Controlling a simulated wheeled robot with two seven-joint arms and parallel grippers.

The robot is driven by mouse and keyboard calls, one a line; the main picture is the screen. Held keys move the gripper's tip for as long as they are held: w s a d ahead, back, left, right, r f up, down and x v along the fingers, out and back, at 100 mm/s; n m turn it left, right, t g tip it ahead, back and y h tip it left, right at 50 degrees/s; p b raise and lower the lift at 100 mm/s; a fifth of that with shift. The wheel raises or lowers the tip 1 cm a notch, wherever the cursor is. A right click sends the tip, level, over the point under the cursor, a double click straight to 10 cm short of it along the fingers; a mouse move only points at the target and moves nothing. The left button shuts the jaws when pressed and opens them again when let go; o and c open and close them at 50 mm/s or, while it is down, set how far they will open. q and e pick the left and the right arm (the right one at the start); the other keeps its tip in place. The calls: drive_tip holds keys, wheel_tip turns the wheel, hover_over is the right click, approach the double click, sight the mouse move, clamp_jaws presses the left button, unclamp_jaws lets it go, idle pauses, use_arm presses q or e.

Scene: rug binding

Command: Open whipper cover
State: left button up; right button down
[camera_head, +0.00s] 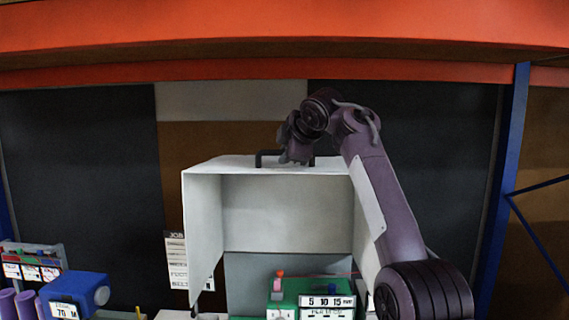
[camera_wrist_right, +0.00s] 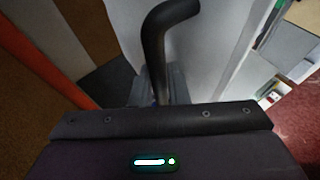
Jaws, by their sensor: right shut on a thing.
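The whipper cover (camera_head: 203,222) is a pale grey, box-shaped hood in the middle of the head view. Its open side faces me, so its inner back wall and side walls show. A black bar handle (camera_head: 259,157) stands on its top edge; the handle also fills the upper middle of the right wrist view (camera_wrist_right: 157,45). My right gripper (camera_head: 294,156) is shut on the handle, reaching in from the right over the cover. The finger contact is partly hidden. A green machine part (camera_head: 290,298) shows below the cover. My left gripper is not in view.
A blue machine (camera_head: 80,290) and purple rolls (camera_head: 8,303) stand at the lower left, near a small rack of labelled items (camera_head: 32,270). A job sheet (camera_head: 177,262) hangs left of the cover. An orange beam (camera_head: 250,68) runs above; a blue post (camera_head: 510,150) stands right.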

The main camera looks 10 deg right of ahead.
drive_tip(key=shift+w+d+r, duration=0.1)
drive_tip(key=shift+w+r, duration=0.1)
drive_tip(key=shift+w, duration=0.15)
drive_tip(key=c, duration=1.8)
unclamp_jaws()
drive_tip(key=o, duration=0.4)
drive_tip(key=shift+w+f, duration=0.1)
drive_tip(key=shift+w, duration=0.05)
drive_tip(key=b+v, duration=0.4)
drive_tip(key=v, duration=0.3)
drive_tip(key=shift+s+b, duration=0.2)
drive_tip(key=shift+b, duration=0.2)
drive_tip(key=shift+s+d+r, duration=0.1)
drive_tip(key=shift+s+r, duration=0.05)
drive_tip(key=shift+r, duration=0.1)
drive_tip(key=shift+f, duration=0.1)
